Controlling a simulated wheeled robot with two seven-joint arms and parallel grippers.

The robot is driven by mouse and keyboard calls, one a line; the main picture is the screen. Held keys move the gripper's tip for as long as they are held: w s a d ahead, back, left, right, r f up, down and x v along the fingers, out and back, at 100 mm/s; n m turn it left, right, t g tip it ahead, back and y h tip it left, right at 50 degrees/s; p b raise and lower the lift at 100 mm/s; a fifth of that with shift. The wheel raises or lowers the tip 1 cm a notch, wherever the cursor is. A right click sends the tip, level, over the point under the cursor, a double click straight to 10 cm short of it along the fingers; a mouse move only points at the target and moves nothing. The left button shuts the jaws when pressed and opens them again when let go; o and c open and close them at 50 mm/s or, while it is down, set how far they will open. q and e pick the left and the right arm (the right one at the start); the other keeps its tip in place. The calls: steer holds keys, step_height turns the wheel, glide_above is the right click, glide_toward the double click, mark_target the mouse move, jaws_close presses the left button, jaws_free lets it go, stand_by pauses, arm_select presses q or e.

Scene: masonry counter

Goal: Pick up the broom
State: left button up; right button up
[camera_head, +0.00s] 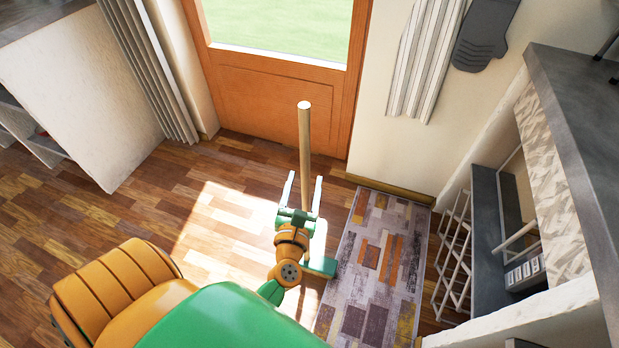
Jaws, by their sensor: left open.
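The broom (304,150) stands about upright in front of the door, with its wooden handle and pale round top in view. Its lower part is hidden behind my left gripper and wrist. My left gripper (303,189) is open, with its two pale fingers pointing away from me. The handle shows between the fingers in the picture, with a gap on each side. I cannot tell if the handle is truly within the jaws in depth. A flat green piece (322,266) shows beside my wrist; I cannot tell if it belongs to the broom. My right gripper is not in view.
An orange wooden door (270,105) with a glass pane is behind the broom. A patchwork rug (378,265) lies to the right, beside a white rack (455,255) and a grey counter (580,130). A white cabinet (80,90) is at left. Wood floor (150,205) is clear on the left.

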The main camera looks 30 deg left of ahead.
mark_target(304, 161)
arm_select(q)
steer(key=shift+w+a+r+n+y+p, duration=0.35)
steer(key=shift+w+a+r+n, duration=0.25)
steer(key=shift+w+a+n, duration=0.2)
steer(key=x, duration=0.4)
steer(key=shift+w+a+p, duration=0.15)
steer(key=shift+w+p, duration=0.1)
steer(key=shift+p, duration=0.1)
steer(key=shift+w+a, duration=0.15)
steer(key=shift+w, duration=0.15)
jaws_close()
